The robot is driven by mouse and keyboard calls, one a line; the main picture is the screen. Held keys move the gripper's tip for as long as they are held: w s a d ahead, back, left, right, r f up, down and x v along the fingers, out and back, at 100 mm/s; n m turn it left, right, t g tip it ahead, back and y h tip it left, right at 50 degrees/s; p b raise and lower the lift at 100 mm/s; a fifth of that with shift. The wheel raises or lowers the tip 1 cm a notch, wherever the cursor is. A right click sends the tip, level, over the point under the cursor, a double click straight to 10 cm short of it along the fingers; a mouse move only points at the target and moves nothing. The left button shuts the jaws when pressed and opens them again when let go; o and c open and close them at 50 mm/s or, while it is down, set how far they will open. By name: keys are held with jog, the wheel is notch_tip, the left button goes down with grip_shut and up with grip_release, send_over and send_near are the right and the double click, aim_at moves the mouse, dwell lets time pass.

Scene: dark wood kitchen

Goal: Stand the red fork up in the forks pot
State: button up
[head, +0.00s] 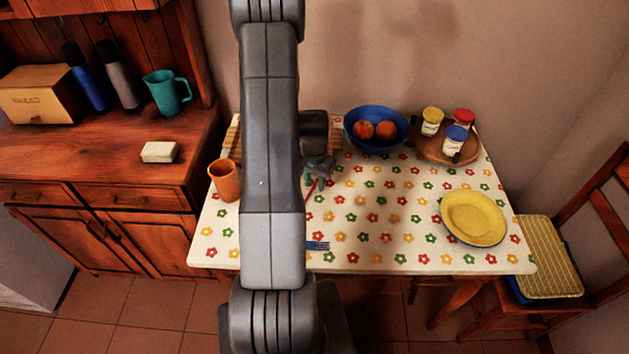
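My gripper (319,170) is over the table, just right of my arm link, pointing down. A thin red piece, probably the red fork (311,190), shows right below its fingers. It is too small to tell whether the fingers hold it. An orange pot (224,181) stands upright at the table's left edge, left of my arm. I cannot tell whether it is the forks pot, and no fork shows in it. My arm hides the middle-left of the table.
A blue fork (318,245) lies near the front edge, partly hidden. A blue bowl of fruit (362,145), a round wooden tray (432,151) with several jars and a yellow plate (474,219) stand to the right. A striped wooden thing (233,137) is partly behind my arm.

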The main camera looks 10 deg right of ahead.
jog(key=shift+r, duration=0.1)
notch_tip(320, 180, up, 12)
jog(key=shift+b, duration=0.45)
dwell(0.5)
notch_tip(320, 180, down, 12)
jog(key=shift+f+p, duration=0.15)
jog(key=shift+p, duration=0.3)
jog(key=shift+r, duration=0.2)
dwell(0.4)
